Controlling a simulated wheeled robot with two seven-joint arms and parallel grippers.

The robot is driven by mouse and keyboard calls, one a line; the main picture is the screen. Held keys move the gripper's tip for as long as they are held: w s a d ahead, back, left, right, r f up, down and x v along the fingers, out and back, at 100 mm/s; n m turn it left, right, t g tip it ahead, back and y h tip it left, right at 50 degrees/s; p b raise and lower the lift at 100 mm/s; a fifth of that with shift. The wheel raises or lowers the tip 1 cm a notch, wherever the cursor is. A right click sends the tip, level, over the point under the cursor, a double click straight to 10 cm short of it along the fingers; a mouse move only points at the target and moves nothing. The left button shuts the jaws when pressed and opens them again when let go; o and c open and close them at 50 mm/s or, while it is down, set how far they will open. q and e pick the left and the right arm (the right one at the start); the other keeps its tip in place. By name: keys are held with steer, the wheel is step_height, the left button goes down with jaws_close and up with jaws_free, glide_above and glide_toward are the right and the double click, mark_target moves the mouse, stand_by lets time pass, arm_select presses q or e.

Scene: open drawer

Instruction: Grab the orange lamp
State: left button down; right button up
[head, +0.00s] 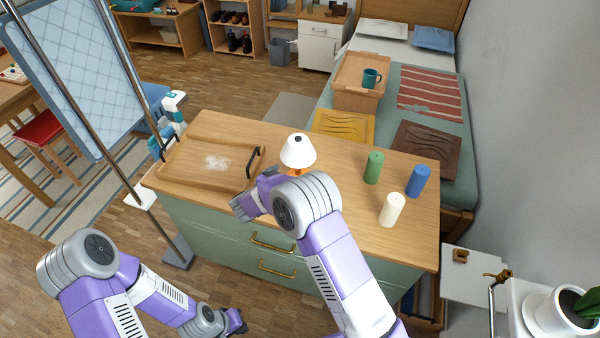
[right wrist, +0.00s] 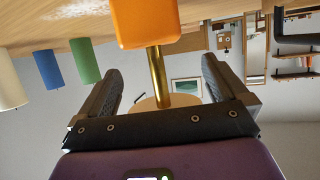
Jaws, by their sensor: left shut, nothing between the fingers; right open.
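The orange lamp stands on the wooden top of the green cabinet. In the head view its white shade (head: 298,150) shows, while my right arm hides most of its base. In the right wrist view, which is upside down, its orange base (right wrist: 145,22) and brass stem (right wrist: 158,72) are near. My right gripper (right wrist: 160,88) is open, with one finger on each side of the stem. I cannot tell whether either finger touches it. In the head view my right arm covers much of that gripper. My left gripper (head: 236,322) is shut and empty, low in front of the cabinet.
Green (head: 374,168), blue (head: 418,181) and white (head: 392,209) candles stand right of the lamp. A wooden tray (head: 185,178) with dark handles lies on the left of the top. The cabinet drawers (head: 235,245) look shut. A bed stands behind.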

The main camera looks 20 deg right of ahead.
mark_target(297, 175)
steer(key=shift+x, duration=1.05)
steer(key=w+d+f+b, duration=0.2)
steer(key=d+f, duration=0.1)
steer(key=shift+w+d+f+b, duration=0.2)
steer(key=shift+d+f+b, duration=0.1)
steer(key=shift+r, duration=0.1)
steer(key=c, duration=1.2)
steer(key=shift+c, duration=0.3)
steer(key=shift+r, duration=0.1)
